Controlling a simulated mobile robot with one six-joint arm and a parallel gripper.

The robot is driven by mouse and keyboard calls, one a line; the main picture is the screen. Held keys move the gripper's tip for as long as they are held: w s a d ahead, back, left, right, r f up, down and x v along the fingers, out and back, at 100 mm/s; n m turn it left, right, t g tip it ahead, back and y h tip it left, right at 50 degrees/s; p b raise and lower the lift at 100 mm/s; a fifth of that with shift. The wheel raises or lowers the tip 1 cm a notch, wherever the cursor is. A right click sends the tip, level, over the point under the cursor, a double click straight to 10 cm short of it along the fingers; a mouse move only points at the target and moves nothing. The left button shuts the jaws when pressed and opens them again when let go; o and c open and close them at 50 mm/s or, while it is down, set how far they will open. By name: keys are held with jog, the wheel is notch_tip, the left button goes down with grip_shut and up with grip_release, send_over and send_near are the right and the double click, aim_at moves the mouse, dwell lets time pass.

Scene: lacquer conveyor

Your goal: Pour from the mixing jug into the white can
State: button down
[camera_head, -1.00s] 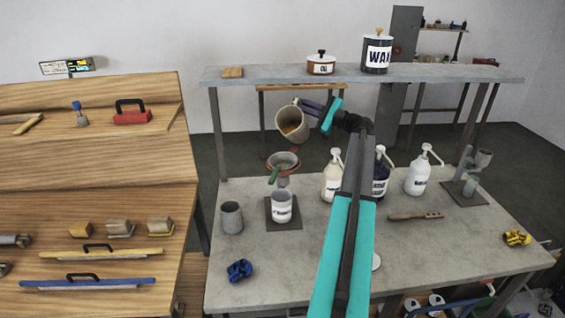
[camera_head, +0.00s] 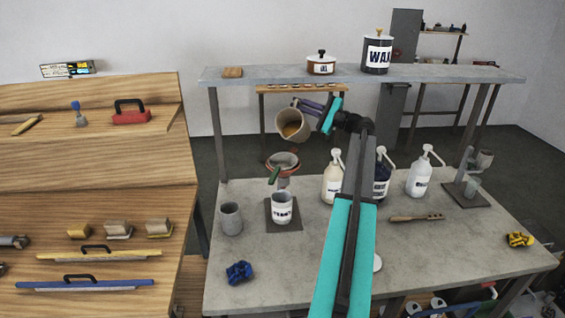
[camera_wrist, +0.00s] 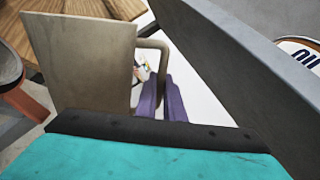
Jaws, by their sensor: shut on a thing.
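The mixing jug (camera_head: 281,123) is a beige-grey vessel with brownish liquid inside, tilted with its mouth partly toward the head camera. My gripper (camera_head: 309,107), with purple fingers, is shut on the jug's handle, on its right side. In the wrist view the jug (camera_wrist: 80,65) fills the upper left, and the purple fingers (camera_wrist: 163,98) are at its handle (camera_wrist: 158,48). The white can (camera_head: 282,211) is open-topped with a dark label. It stands upright on a dark square plate (camera_head: 270,226), below the jug and in front of it. No stream of liquid shows.
A reddish-rimmed strainer or funnel (camera_head: 282,159) with a green handle lies between jug and can. A grey cup (camera_head: 231,219) stands left of the can. Pump bottles (camera_head: 332,187) stand to the right. The raised shelf (camera_head: 450,75) runs behind the jug.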

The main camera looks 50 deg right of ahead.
aim_at(296, 112)
jog(key=shift+a+r+n+b, duration=0.1)
jog(key=shift+a+n+b, duration=0.05)
jog(key=shift+n+b, duration=0.15)
jog(key=shift+s+a+f+n+y+b, duration=0.2)
jog(key=shift+a+f+n+b, duration=0.1)
jog(key=shift+n+b, duration=0.35)
jog(key=shift+s+a+f+n+y+b, duration=0.1)
jog(key=shift+a+f+n+y+b, duration=0.15)
jog(key=shift+n+b, duration=0.4)
jog(key=shift+s+a+r+n+y+b, duration=0.15)
jog(key=shift+a+n+b, duration=0.25)
jog(key=shift+b, duration=0.2)
jog(key=shift+s+a+r+n+y+b, duration=0.1)
jog(key=shift+a+n+b, duration=0.15)
jog(key=shift+n+b, duration=0.25)
dwell(1.3)
jog(key=shift+s+a+r+n+b, duration=0.2)
jog(key=shift+a+r+n+b, duration=0.1)
jog(key=shift+a+b, duration=0.15)
jog(key=shift+s+a+r+n+b, duration=0.2)
jog(key=shift+a+n+b, duration=0.1)
jog(key=shift+a+b, duration=0.1)
dwell(1.5)
jog(key=shift+w, duration=0.1)
